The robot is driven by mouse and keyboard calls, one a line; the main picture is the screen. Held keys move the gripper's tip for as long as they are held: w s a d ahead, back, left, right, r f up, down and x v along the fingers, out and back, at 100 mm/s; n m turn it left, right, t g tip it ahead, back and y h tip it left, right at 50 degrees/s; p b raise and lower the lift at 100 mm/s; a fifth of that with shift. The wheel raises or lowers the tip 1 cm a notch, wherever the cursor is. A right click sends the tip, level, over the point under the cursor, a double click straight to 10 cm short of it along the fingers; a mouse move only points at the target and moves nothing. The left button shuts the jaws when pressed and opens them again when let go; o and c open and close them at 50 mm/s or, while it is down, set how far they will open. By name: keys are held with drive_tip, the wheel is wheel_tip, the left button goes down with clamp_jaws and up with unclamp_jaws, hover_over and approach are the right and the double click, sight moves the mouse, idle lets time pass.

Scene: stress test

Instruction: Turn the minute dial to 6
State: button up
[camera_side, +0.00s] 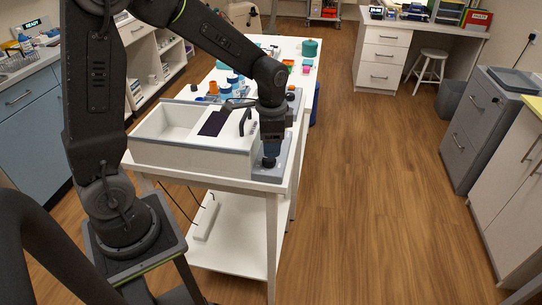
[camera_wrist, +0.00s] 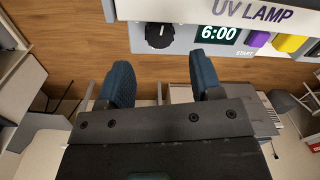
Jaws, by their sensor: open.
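In the wrist view a black round dial (camera_wrist: 158,36) with a white pointer mark sits on the pale panel marked UV LAMP. The green display (camera_wrist: 218,34) beside it reads 6:00. My gripper (camera_wrist: 160,62) is open, its two dark blue fingers wide apart. The dial appears just beyond the fingertips, between them in the picture, with no contact visible. In the side view my gripper (camera_side: 269,158) points down over the grey end of the lamp unit (camera_side: 195,152), where the dial is hidden.
Blue-lidded containers (camera_side: 233,80) and small coloured items stand farther back on the white table (camera_side: 283,47). Wooden floor is open to the right.

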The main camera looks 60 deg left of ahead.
sight(270, 160)
drive_tip(key=shift+w+a+f, duration=0.1)
drive_tip(key=shift+a+f, duration=0.05)
drive_tip(key=shift+f, duration=2.6)
drive_tip(key=shift+c, duration=0.3)
drive_tip(key=c, duration=0.9)
drive_tip(key=shift+m, duration=1.5)
drive_tip(key=o, duration=1)
drive_tip(key=shift+c, duration=0.2)
wheel_tip(270, 160, up, 14)
drive_tip(key=shift+s+d, duration=0.3)
